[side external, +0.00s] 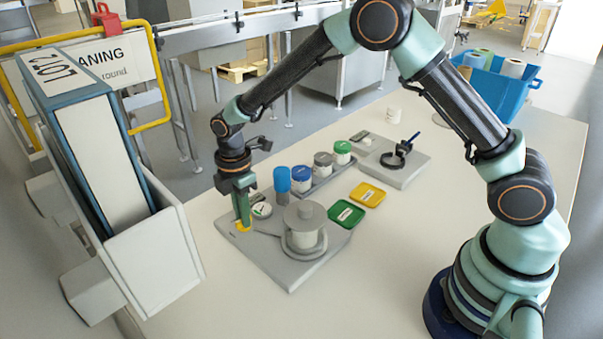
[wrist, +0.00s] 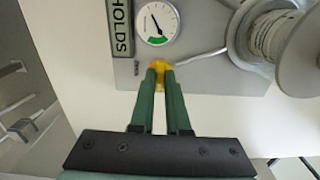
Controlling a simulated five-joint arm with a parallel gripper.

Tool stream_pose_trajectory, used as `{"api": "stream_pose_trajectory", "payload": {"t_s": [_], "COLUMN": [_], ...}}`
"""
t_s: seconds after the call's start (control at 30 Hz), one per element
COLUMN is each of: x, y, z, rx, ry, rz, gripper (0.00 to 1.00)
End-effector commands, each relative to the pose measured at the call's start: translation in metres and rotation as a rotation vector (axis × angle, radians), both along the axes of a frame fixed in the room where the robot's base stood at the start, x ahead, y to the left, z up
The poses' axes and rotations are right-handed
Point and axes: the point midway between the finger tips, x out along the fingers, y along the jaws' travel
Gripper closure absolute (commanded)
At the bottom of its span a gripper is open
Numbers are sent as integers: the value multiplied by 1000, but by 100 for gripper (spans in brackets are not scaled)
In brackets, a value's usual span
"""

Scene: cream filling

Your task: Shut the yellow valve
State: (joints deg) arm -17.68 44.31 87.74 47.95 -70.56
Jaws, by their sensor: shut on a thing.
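The yellow valve (wrist: 159,66) sits on the grey plate (wrist: 225,82), just below the round gauge (wrist: 157,23) in the wrist view. My gripper (wrist: 160,72) is shut on the valve, with its green fingertips on either side of it and hiding part of it. In the side view the valve (side external: 243,227) shows yellow at the plate's left end, under my gripper (side external: 243,222), which points straight down. A thin pipe (wrist: 198,54) runs from the valve to the grey cylindrical vessel (wrist: 270,35). The gauge needle points to the upper left, away from the green zone at the bottom.
Close to the right of my gripper stands the lidded vessel (side external: 305,226). A tall binder in a white holder (side external: 155,255) stands at left. The front table is clear.

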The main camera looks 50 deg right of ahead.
Motion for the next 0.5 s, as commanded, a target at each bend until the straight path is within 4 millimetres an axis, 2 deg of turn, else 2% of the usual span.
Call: {"api": "stream_pose_trajectory", "payload": {"t_s": [0.5], "x": [0], "y": [0], "z": [2], "rx": [0], "ry": [1], "rz": [48], "gripper": [100]}}
